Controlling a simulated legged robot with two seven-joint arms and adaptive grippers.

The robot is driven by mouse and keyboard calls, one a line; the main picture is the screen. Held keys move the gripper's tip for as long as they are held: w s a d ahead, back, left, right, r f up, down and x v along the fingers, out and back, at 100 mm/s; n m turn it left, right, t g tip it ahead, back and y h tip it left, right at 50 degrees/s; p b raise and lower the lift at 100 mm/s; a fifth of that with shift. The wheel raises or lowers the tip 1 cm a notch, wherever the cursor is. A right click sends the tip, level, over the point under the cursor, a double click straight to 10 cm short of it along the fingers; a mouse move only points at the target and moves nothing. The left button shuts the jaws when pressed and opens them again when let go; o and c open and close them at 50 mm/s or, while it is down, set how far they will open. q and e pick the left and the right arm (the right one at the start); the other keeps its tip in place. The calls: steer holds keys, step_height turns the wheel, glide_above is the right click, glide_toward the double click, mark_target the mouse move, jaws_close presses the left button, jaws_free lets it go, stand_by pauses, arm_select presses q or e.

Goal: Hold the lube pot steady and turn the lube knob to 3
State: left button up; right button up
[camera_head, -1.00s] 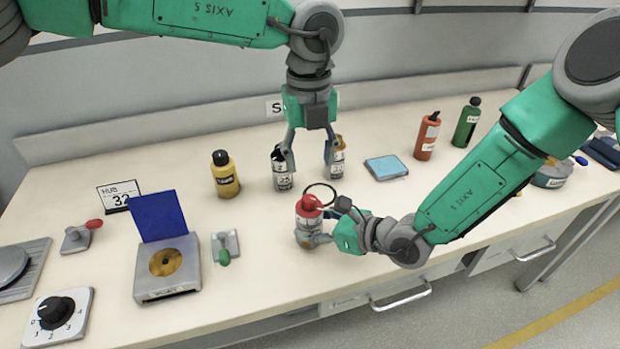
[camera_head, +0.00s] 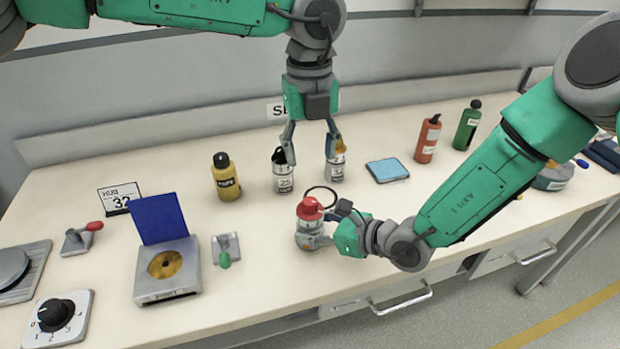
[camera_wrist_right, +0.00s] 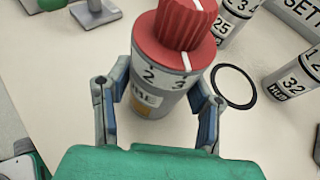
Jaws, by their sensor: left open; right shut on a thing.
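The lube pot (camera_head: 310,241) is a grey pot with a red knob (camera_head: 310,209) on top, standing upright near the bench front. In the right wrist view the knob (camera_wrist_right: 188,25) has a white line on top, and the pot's collar (camera_wrist_right: 163,80) shows 2 and 3. Which number the line matches I cannot tell. My right gripper (camera_wrist_right: 160,105) is shut on the pot, one finger on each side. My left gripper (camera_head: 311,157) is open and empty, above and behind the pot, its fingers in front of two small labelled pots.
Behind the pot stand a black-topped labelled pot (camera_head: 284,180) and a second one (camera_head: 336,172). A thin black ring (camera_head: 321,194) is beside the lube pot. A yellow bottle (camera_head: 225,178) and a blue pad (camera_head: 387,170) flank them. A dial (camera_head: 57,315) is at front left.

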stand_by(0.8)
steer(key=o, duration=1.3)
steer(key=shift+o, duration=0.2)
steer(key=v, duration=1.1)
steer(key=shift+d, duration=0.35)
steer(key=shift+s+d+r, duration=0.15)
steer(key=shift+d+r, duration=0.05)
